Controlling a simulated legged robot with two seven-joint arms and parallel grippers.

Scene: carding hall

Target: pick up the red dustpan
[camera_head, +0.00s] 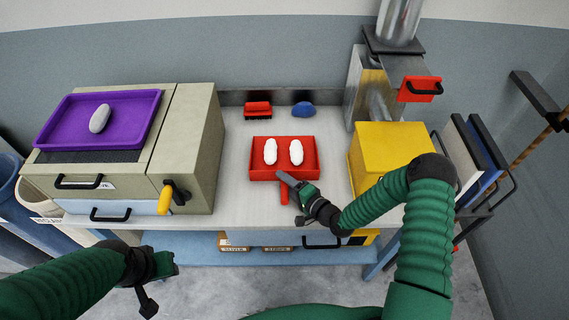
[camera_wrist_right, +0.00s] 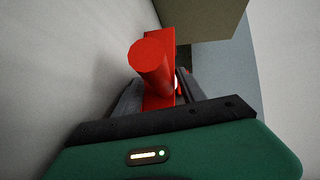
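The red dustpan (camera_head: 258,175) lies on the pale worktop, its handle (camera_head: 284,194) pointing toward me. Two white oval pieces (camera_head: 270,151) (camera_head: 296,152) rest in its pan. My right gripper (camera_head: 286,180) is at the handle, near where it joins the pan, with one dark finger across it. In the right wrist view, the red handle (camera_wrist_right: 151,62) shows between the two fingers, one on each side. Whether they press on it is not clear. My left gripper (camera_head: 163,264) is in front of the bench at lower left, away from the dustpan; its fingers are unclear.
A beige machine with a purple tray (camera_head: 58,136) holding a white oval piece stands at left. A red brush (camera_head: 257,110) and a blue object (camera_head: 303,109) lie at the back. A yellow box (camera_head: 390,145) stands close at right. The worktop left of the dustpan is clear.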

